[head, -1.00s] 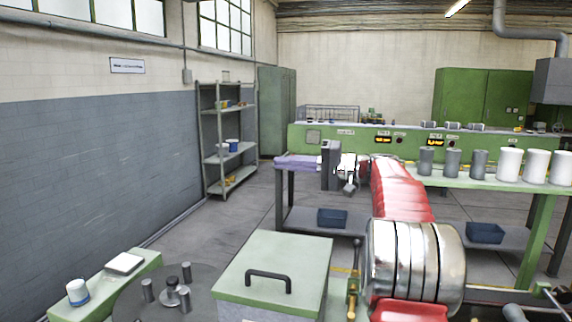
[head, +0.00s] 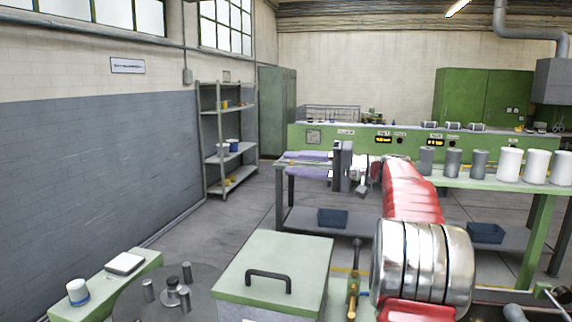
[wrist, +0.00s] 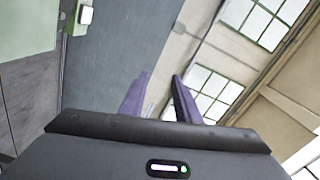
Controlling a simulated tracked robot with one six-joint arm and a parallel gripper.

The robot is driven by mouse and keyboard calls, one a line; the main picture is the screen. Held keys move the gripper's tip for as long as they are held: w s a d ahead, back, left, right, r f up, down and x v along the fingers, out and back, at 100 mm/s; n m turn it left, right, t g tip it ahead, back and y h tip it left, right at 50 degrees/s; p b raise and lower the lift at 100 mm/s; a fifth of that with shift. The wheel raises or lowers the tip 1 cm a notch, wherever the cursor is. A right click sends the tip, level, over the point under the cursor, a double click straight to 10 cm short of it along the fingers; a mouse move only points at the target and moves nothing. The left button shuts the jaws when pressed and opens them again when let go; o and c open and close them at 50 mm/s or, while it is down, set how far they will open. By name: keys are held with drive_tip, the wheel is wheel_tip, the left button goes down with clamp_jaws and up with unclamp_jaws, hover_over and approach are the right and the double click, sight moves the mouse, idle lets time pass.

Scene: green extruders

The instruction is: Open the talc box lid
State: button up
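The talc box appears to be the green box (head: 262,305) at the bottom middle of the head view. Its flat green lid (head: 290,248) is down and has a dark bar handle (head: 268,275) on top. My gripper (head: 286,162) is beyond the box, at the end of my red arm, pointing left in the air and well apart from the handle. Its two purple fingers also show in the wrist view (wrist: 160,76), with a gap between them and nothing held. A pale green surface at the wrist view's upper left may be the lid; I cannot tell.
Left of the box are a grey round plate (head: 205,300) with metal pegs and a green bench (head: 105,285) with a white scale (head: 125,263) and a white-blue jar (head: 78,292). A brass valve (head: 353,285) stands close to the box's right side. Grey shelves (head: 227,140) stand at the wall.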

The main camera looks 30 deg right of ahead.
drive_tip(key=v, duration=1.1)
drive_tip(key=shift+c, duration=0.5)
